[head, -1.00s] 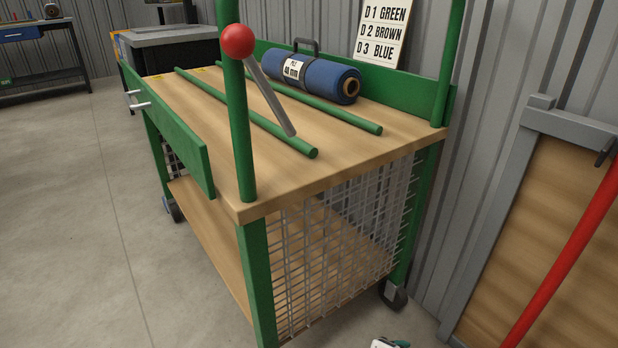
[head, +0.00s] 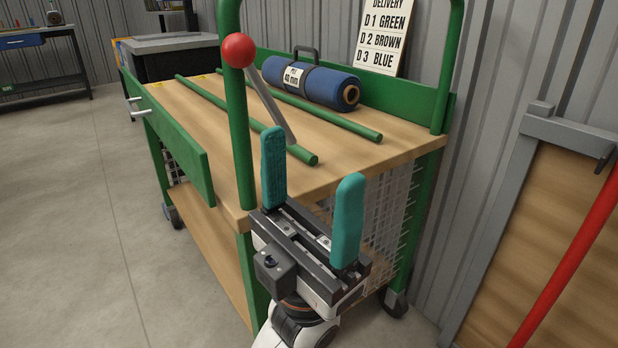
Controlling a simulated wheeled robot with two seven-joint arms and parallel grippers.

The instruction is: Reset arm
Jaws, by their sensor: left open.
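My left gripper (head: 312,212) is in the lower middle of the head view, its two teal fingers pointing up and spread wide apart. Nothing is between them. It stands in front of the near end of the green cart and hides part of the wire mesh side and a corner post. My right gripper is not in view. A blue turf roll (head: 325,84) with a 40 mm label and a black handle lies at the back of the cart's wooden top (head: 220,115), apart from my gripper.
Two green rods (head: 240,116) lie along the cart top. A lever with a red ball (head: 238,50) rises at the near post. A delivery sign (head: 385,35) leans behind. A red bar (head: 570,255) and a grey-framed wooden panel (head: 520,240) stand at right. The floor at left is clear.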

